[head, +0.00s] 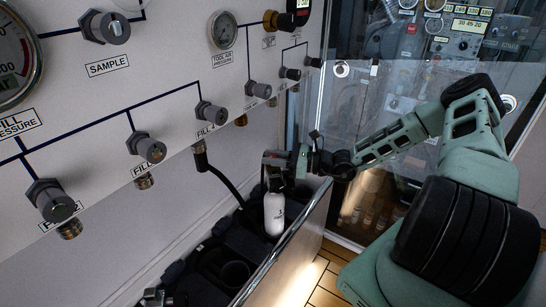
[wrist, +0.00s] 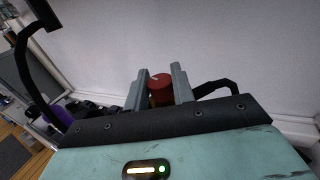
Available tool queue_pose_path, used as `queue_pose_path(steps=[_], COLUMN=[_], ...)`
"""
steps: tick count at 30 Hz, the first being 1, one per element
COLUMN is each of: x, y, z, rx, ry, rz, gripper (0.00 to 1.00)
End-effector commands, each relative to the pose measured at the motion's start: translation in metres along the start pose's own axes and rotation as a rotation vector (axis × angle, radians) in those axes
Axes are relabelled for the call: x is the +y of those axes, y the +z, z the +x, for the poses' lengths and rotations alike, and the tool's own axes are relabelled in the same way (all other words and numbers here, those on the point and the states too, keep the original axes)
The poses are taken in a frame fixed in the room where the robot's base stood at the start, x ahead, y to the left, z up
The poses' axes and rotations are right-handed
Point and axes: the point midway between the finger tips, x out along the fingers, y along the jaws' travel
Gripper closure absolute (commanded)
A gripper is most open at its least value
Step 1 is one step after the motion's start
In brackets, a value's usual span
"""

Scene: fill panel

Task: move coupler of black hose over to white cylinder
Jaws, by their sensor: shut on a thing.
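The white cylinder (head: 274,214) stands upright in the dark rack below the panel; its dark neck is just under my gripper. The black hose (head: 226,184) hangs from a fitting under a fill valve and curves down to the rack; it also shows at the left of the wrist view (wrist: 23,62). My gripper (head: 275,160) is above the cylinder. In the wrist view its fingers (wrist: 162,88) are shut around the coupler (wrist: 160,83), a red-topped piece with brass below. A black hose section bends away right of the fingers. Whether coupler and cylinder touch is hidden.
The panel with gauges and valve knobs (head: 212,114) rises at the left. The rack has an empty round holder (head: 235,273) and a metal front rail (head: 283,247). A glass partition (head: 390,100) stands behind my arm.

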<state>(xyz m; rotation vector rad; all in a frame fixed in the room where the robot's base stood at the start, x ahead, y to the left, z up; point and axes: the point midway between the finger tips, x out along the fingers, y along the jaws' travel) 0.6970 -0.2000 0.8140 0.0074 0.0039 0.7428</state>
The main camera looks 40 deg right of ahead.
Motion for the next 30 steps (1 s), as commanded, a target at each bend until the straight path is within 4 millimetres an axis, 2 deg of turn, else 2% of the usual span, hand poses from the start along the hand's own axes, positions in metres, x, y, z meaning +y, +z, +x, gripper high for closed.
queue_pose_path(steps=[12,13,15,25,30], x=[0.000,0.000,0.000,0.000,-0.001], y=[-0.009,-0.009,-0.009,-0.010,-0.010], z=[0.000,0.000,0.000,-0.002,-0.021], rx=[-0.002,-0.002,-0.001,0.002,0.002], ry=[0.001,0.001,0.001,0.000,-0.003], rz=[0.000,-0.001,-0.001,0.000,-0.001], gripper=[1.00,0.70,0.50,0.50,0.50])
